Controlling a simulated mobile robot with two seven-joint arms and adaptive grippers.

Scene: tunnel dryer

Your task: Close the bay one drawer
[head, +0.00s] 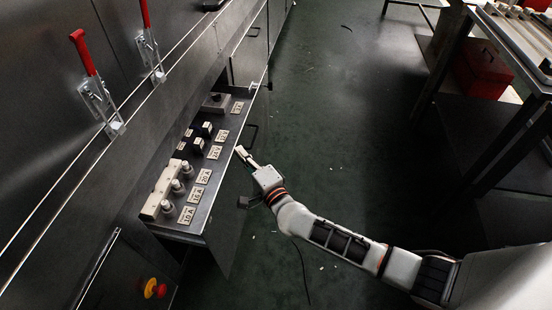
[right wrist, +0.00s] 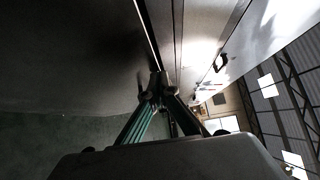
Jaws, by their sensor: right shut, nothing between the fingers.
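The drawer (head: 226,235) stands pulled out of the dark metal dryer in the head view. Its tray holds rows of fuses, switches and small labels such as 10 A and 20 A. My right gripper (head: 241,153) is shut and empty at the outer side of the drawer front, close to its top edge. Its shut fingertips also show in the right wrist view (right wrist: 157,82), close to a dark panel. I cannot tell whether they touch it. My left gripper is not in view.
Two red-handled clamps (head: 83,52) stand on the dryer at the upper left. A red emergency button (head: 152,288) is at the lower left. A metal table (head: 520,45) with a red box (head: 484,68) under it stands at right. The green floor between is mostly clear.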

